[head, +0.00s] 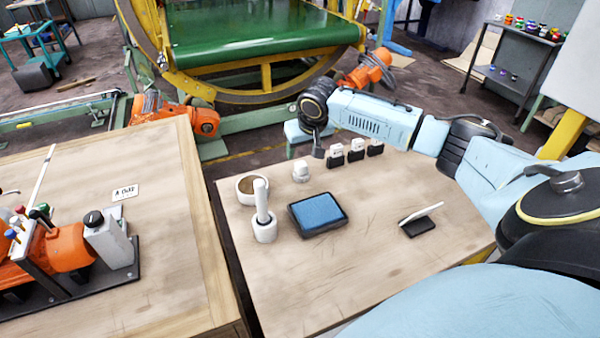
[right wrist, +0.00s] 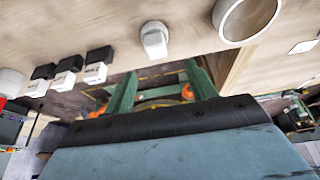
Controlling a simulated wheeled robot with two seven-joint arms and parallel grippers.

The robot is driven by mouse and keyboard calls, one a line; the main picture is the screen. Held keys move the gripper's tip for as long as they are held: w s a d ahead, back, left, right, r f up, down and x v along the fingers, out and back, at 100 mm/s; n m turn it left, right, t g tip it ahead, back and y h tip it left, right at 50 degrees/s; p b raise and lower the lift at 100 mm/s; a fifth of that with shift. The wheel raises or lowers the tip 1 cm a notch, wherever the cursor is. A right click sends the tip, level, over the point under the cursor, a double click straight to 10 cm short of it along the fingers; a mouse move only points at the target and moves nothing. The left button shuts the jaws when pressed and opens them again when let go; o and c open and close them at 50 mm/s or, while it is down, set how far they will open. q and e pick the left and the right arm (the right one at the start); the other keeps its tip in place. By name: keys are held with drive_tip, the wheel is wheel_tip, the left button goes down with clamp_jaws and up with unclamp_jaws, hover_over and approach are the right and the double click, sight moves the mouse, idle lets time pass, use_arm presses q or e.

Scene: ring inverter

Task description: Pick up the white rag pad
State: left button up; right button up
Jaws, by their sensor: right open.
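No cloth-like white pad shows clearly. A small white lumpy piece (head: 300,172) stands near the back of the right table; it also shows in the right wrist view (right wrist: 153,42). A thin white slab (head: 422,212) leans over a black base at the table's right; I cannot tell which is the rag pad. My right gripper (head: 318,151) is open at the table's back edge, close to the small white piece and left of several black-and-white blocks. Its fingers are small and partly hidden in the head view. My left gripper is not in view.
Three black-and-white blocks (head: 356,151) stand along the back edge. A round bowl (head: 250,188), a white upright holder (head: 264,222) and a blue pad in a dark tray (head: 320,213) stand on the right table. The table's front (head: 340,285) is clear.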

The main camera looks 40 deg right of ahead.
sight(302, 164)
drive_tip(key=x, duration=0.3)
drive_tip(key=shift+w+d+f+b, duration=0.1)
drive_tip(key=shift+w+f+b, duration=0.15)
drive_tip(key=shift+f, duration=0.2)
drive_tip(key=x, duration=0.1)
drive_tip(key=b+x, duration=0.1)
drive_tip(key=x, duration=0.3)
drive_tip(key=shift+s+d, duration=0.25)
drive_tip(key=shift+s, duration=0.05)
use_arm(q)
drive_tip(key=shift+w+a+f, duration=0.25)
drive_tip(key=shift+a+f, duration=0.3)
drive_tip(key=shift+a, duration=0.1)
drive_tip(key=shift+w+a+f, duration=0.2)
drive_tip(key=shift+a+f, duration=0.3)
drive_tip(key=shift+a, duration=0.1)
use_arm(e)
drive_tip(key=shift+c, duration=0.3)
drive_tip(key=shift+s, duration=0.1)
drive_tip(key=c, duration=1)
